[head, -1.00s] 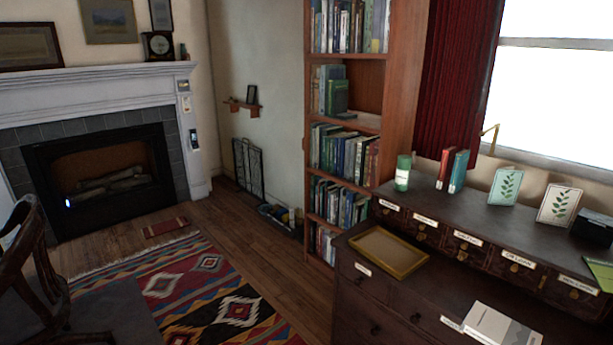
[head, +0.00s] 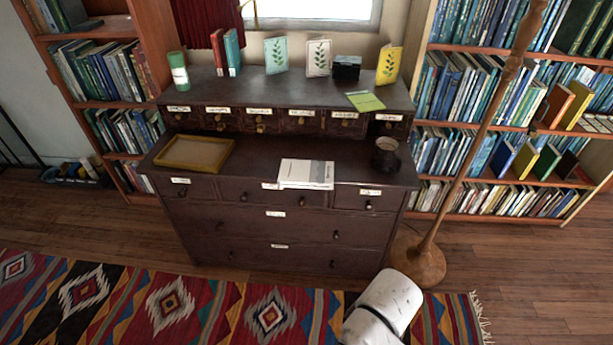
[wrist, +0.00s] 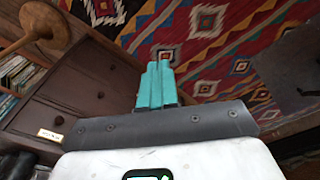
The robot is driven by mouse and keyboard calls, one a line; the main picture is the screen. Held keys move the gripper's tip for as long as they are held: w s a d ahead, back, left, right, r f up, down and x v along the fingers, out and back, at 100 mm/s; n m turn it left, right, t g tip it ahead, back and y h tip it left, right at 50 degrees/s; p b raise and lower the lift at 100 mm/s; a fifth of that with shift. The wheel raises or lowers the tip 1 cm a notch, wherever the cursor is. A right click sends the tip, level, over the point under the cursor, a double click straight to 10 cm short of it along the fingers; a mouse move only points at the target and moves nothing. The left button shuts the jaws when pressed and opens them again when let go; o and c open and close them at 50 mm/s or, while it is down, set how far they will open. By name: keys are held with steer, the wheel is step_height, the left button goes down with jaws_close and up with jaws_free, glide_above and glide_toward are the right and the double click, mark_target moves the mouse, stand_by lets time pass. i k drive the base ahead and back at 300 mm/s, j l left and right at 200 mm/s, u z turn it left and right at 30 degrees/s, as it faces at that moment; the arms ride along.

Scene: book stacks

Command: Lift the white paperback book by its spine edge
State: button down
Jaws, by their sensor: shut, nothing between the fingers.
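The white paperback book (head: 306,173) lies flat on the lower top of the dark dresser (head: 262,160), close to its front edge, with some grey on its cover. Its thickness shows along the front side; I cannot tell which side is the spine. In the wrist view my gripper (wrist: 157,70) has teal fingers held together, empty, over the patterned rug and beside the dresser's front. The book is not seen in the wrist view. In the head view a white part of my arm (head: 388,302) shows low in front of the dresser, apart from the book.
A yellow-rimmed tray (head: 163,152) lies left of the book, and a dark mug (head: 386,158) stands to its right. A wooden lamp stand (head: 428,255) rises right of the dresser. Cards and upright books line the upper shelf. The rug (head: 200,310) covers the front floor.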

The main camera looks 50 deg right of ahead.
mark_target(300, 174)
steer(key=i+j+z, duration=0.15)
steer(key=i+j, duration=0.6)
